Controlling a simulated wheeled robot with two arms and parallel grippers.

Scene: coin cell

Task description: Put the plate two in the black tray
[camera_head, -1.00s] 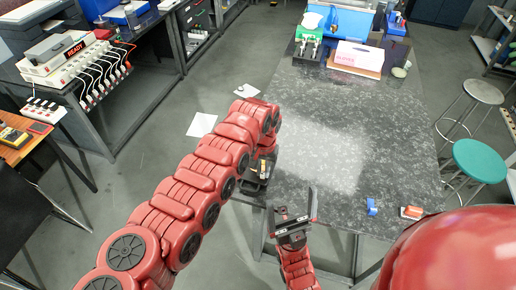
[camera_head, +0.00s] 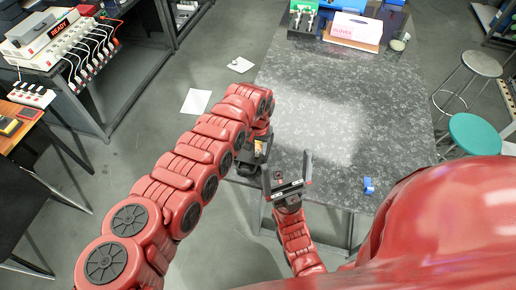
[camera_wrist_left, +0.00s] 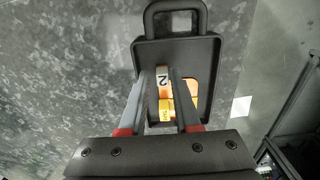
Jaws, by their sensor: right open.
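The black tray (camera_wrist_left: 145,52), with a loop handle, shows in the left wrist view at the dark speckled tabletop's edge. In the head view the tray (camera_head: 246,169) is partly hidden by my left arm. A pale plate marked 2 (camera_wrist_left: 163,77), plate two, shows between the fingertips of my left gripper (camera_wrist_left: 160,74), over the tray. A yellow labelled piece (camera_wrist_left: 166,109) and orange pieces (camera_wrist_left: 185,90) show just below it. I cannot tell whether the fingers touch the plate or whether it rests on the tray floor. My right gripper (camera_head: 287,166) is open and empty near the table's front edge.
The speckled table (camera_head: 390,110) is mostly clear in its middle. A small blue object (camera_head: 369,185) lies near its front right. A pink-and-white box (camera_head: 350,26) stands at the back. Stools (camera_head: 475,136) stand to the right.

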